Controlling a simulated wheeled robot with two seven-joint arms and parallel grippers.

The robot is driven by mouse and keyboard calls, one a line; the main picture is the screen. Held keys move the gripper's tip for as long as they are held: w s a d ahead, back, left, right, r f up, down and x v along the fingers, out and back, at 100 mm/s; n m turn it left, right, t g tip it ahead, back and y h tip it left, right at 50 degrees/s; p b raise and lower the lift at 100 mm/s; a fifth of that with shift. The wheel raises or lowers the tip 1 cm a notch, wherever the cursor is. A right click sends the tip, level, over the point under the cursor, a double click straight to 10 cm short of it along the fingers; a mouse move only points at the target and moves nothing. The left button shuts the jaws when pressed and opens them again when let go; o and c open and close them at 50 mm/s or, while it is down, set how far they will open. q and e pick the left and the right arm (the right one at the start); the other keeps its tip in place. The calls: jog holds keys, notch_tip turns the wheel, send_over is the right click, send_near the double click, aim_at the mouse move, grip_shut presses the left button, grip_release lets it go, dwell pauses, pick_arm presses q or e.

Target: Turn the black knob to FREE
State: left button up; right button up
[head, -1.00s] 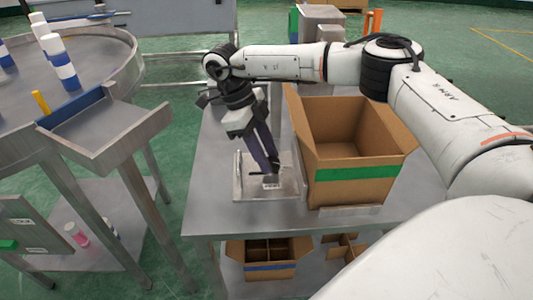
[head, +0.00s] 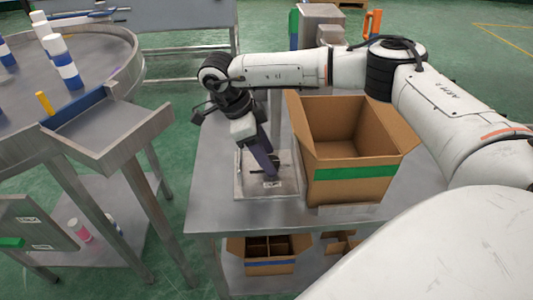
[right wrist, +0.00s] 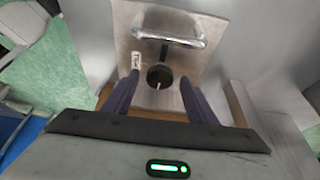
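The black knob (right wrist: 160,76) with a pale pointer line sits on a metal plate (right wrist: 190,60) in the right wrist view. The pointer slants slightly, and I cannot read which mark it meets. My right gripper (right wrist: 160,82) is open, with one dark finger on each side of the knob and a visible gap on both sides. In the head view my right gripper (head: 272,174) reaches down over the plate (head: 246,187) and largely hides the knob. My left gripper is not in view.
A bent metal handle (right wrist: 170,40) and a small white label (right wrist: 136,60) are on the plate beside the knob. An open cardboard box (head: 350,190) with a green band stands close to the plate's right.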

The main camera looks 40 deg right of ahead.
jog(key=v, duration=1)
jog(key=shift+w+r, duration=0.1)
jog(key=shift+w, duration=0.05)
